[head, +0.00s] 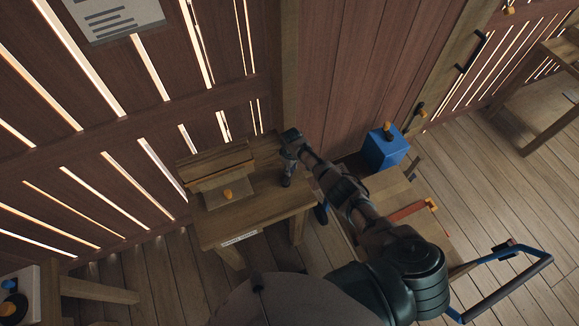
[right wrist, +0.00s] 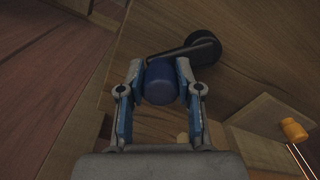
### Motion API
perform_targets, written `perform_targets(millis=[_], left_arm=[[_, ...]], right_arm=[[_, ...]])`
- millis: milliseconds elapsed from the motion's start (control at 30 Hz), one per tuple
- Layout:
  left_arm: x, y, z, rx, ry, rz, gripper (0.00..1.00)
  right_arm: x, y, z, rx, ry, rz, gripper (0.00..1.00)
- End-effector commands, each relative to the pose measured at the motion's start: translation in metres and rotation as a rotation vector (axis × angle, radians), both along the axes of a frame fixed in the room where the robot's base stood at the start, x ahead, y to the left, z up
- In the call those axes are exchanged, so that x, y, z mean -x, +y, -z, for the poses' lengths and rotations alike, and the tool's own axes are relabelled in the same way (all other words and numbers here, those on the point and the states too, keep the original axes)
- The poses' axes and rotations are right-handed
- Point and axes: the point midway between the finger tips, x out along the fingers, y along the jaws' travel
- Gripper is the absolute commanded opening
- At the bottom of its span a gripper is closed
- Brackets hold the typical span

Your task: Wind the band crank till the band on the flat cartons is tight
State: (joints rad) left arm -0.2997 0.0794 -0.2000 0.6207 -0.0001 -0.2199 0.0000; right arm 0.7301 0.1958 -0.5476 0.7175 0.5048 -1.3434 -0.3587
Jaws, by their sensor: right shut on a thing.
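My right gripper (head: 288,172) is over the right end of a small wooden table (head: 262,208). In the right wrist view, my right gripper (right wrist: 160,72) is shut on the blue handle knob (right wrist: 160,88) of the band crank. The crank's dark arm (right wrist: 178,52) runs from the knob up and right to a dark round hub (right wrist: 204,44). In the head view the gripper and forearm mostly hide the crank. I cannot make out the flat cartons or the band clearly. My left gripper is not in view.
A wooden box-like piece (head: 216,166) and an orange knob (head: 228,194) are on the table, left of my gripper. A blue box (head: 385,150) with an orange top stands right of the table. A cart's blue handle (head: 512,280) is at lower right. Plank walls close off the back.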

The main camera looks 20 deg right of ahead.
Motion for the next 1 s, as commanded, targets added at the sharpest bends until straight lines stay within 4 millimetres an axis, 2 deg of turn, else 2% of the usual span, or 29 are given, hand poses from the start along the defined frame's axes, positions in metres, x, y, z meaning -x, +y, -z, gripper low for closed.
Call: perform_targets(millis=[500, 533, 600, 1000], left_arm=[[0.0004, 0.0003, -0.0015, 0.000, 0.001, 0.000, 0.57], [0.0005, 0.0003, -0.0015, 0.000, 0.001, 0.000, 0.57], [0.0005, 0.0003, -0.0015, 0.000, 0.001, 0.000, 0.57], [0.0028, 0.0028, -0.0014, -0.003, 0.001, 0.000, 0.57]], right_arm=[[-0.0034, -0.0012, -0.0031, 0.000, -0.011, 0.018, 0.00], [-0.0034, -0.0012, -0.0031, 0.000, -0.011, 0.018, 0.41], [-0.0029, -0.0012, -0.0028, 0.000, -0.009, 0.018, 0.59], [-0.0010, -0.0008, -0.0064, 0.000, -0.004, 0.017, 0.59]])
